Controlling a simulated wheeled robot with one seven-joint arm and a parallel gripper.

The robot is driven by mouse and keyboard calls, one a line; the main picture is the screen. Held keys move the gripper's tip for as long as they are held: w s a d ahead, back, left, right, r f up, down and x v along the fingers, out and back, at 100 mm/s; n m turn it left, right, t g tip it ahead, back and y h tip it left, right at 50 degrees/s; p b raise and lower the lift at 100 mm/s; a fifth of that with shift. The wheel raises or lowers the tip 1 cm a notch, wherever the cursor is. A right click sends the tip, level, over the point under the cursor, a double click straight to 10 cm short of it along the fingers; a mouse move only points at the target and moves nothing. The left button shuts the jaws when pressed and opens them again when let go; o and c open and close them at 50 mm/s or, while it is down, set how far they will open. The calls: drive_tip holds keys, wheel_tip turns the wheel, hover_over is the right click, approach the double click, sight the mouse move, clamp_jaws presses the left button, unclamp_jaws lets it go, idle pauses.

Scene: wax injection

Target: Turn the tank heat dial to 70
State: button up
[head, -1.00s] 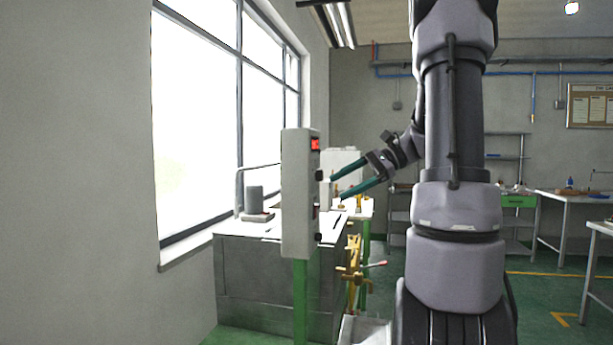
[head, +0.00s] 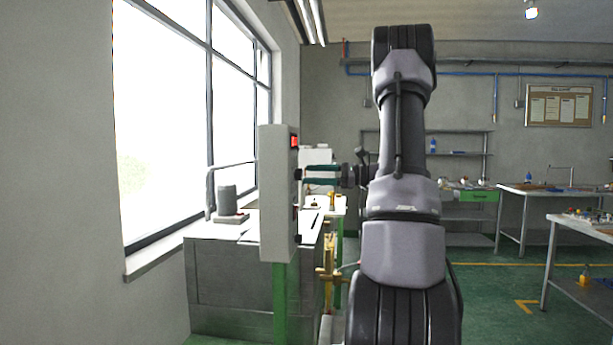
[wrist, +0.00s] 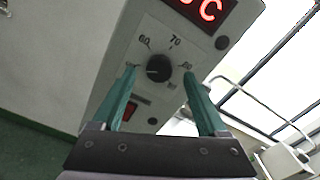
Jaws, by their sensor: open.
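The heat dial (wrist: 159,68) is a round black knob on a pale control box, with marks 60, 70 and 80 around it in the wrist view. A light line on the knob points to the left, below the 60 mark. In the head view the control box (head: 276,195) stands edge-on on a green post, with the knob (head: 298,174) on its right face. My gripper (wrist: 166,75) is open, its two green fingers on either side of the dial. I cannot tell whether they touch it. In the head view the fingers (head: 306,174) point left at the knob.
A red display (wrist: 203,10) is above the dial and a red switch (wrist: 130,111) below it. A metal bench (head: 235,275) with a grey cylinder (head: 227,200) stands behind the box by the window. Shelves and tables are at the back right, with open floor between.

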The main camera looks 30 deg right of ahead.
drive_tip(key=shift+x, duration=1.1)
clamp_jaws()
